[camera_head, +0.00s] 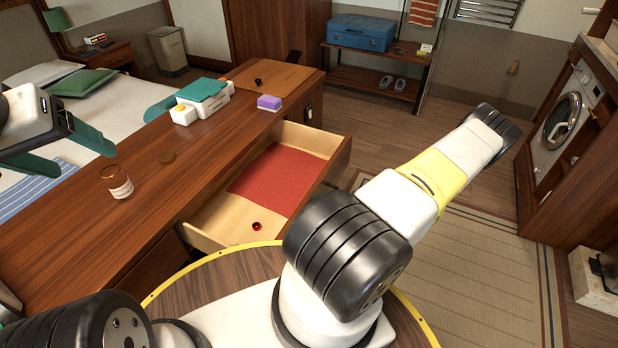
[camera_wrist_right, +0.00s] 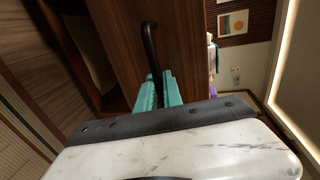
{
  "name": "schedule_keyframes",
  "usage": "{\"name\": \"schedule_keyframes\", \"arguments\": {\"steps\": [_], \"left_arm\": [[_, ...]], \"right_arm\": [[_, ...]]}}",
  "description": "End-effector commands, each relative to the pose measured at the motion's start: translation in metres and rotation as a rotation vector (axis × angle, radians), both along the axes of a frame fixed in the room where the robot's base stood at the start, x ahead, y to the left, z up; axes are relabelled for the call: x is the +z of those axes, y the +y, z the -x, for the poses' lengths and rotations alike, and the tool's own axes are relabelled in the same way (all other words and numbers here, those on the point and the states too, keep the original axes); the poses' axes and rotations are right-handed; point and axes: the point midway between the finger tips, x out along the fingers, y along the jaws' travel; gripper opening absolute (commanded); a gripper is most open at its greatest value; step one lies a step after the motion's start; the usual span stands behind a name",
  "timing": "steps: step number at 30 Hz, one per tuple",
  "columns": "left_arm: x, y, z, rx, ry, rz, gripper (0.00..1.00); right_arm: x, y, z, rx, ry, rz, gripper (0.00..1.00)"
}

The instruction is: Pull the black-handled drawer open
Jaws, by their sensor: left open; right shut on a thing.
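A drawer (camera_head: 225,207) with pale wooden sides and a red bottom stands pulled out from the dark wooden counter (camera_head: 60,240) in the head view. A small round red thing (camera_head: 256,226) lies in it. Its front is seen from behind, so its handle is hidden there. In the right wrist view, my right gripper (camera_wrist_right: 159,92) is shut on a black bar handle (camera_wrist_right: 149,45) on a brown wooden front (camera_wrist_right: 185,40). The head view does not show this gripper. My left gripper (camera_head: 85,150) is open and empty above the counter's left side.
A washing machine (camera_head: 566,118) stands at right. The floor (camera_head: 440,105) beyond my right arm is clear.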

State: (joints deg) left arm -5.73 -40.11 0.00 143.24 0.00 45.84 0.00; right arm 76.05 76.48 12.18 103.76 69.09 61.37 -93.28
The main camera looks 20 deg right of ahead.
Motion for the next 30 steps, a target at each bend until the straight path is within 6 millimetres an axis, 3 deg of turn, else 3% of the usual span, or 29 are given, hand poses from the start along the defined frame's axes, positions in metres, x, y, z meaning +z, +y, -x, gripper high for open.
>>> {"name": "schedule_keyframes", "arguments": {"steps": [1, 2, 5, 17, 30], "left_arm": [[0.000, 0.000, 0.000, 0.000, 0.000, 0.000, 0.70], [0.000, 0.000, 0.000, 0.000, 0.000, 0.000, 0.70], [0.000, 0.000, 0.000, 0.000, 0.000, 0.000, 0.70], [0.000, 0.000, 0.000, 0.000, 0.000, 0.000, 0.70], [0.000, 0.000, 0.000, 0.000, 0.000, 0.000, 0.70]], "right_arm": [[-0.001, 0.001, 0.001, 0.002, 0.002, 0.000, 0.00], [-0.001, 0.001, 0.001, 0.002, 0.002, 0.000, 0.13], [-0.001, 0.001, 0.001, 0.002, 0.002, 0.000, 0.32], [0.001, -0.005, 0.005, 0.000, 0.000, 0.001, 0.32], [0.014, -0.044, 0.056, -0.001, 0.001, 0.001, 0.32]]}}
